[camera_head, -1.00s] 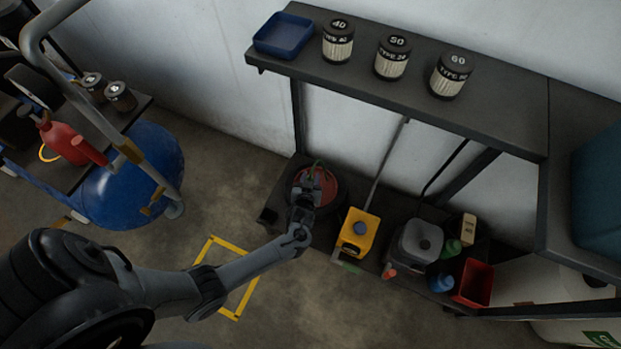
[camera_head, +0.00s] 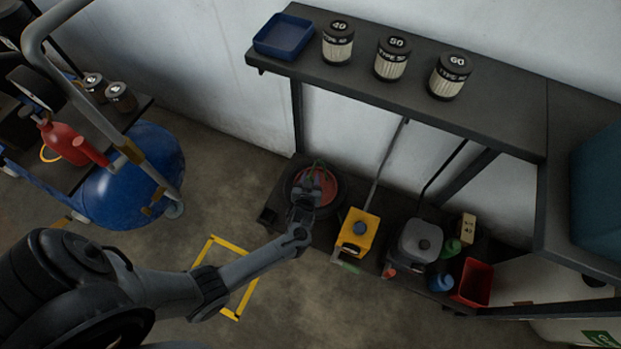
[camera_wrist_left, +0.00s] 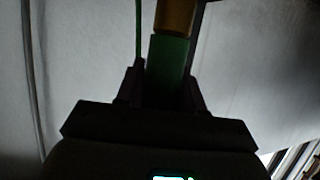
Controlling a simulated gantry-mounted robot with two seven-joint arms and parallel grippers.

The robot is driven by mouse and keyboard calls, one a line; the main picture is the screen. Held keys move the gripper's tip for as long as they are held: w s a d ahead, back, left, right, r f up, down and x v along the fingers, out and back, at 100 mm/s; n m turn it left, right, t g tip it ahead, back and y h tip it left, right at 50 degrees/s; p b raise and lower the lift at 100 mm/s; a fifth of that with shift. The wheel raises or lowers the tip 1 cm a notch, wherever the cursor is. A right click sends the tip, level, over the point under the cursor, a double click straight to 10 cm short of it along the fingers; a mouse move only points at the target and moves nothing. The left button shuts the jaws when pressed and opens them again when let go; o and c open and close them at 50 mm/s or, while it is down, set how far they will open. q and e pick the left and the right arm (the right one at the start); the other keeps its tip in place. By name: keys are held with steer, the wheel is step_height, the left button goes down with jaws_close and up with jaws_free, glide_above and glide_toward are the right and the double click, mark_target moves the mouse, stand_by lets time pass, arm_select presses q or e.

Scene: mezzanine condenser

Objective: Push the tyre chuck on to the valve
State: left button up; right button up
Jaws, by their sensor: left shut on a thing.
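A black tyre with a red hub (camera_head: 330,188) lies on the low shelf under the bench in the head view. My left gripper (camera_head: 311,184) is over its left part, hiding some of the hub. In the left wrist view my left gripper (camera_wrist_left: 166,80) is shut on a green piece with a brass-coloured end, which I take to be the tyre chuck (camera_wrist_left: 169,52). The brass end points away from the gripper and runs out at the top of the picture. I cannot make out the valve, nor whether the chuck touches it. My right gripper is not in view.
The bench (camera_head: 500,115) overhangs behind, bearing a blue tray (camera_head: 283,35) and several filters. A blue tank (camera_head: 130,180) stands left.

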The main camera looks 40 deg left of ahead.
arm_select(q)
steer(key=shift+f+b, duration=1.6)
steer(key=shift+f, duration=0.25)
steer(key=o, duration=1.2)
steer(key=shift+s+d+r+p, duration=0.2)
steer(key=shift+s+r+p, duration=0.15)
steer(key=shift+p, duration=0.15)
steer(key=p+v, duration=0.5)
steer(key=v, duration=0.4)
steer(key=shift+s+d, duration=0.2)
steer(key=shift+s, duration=0.2)
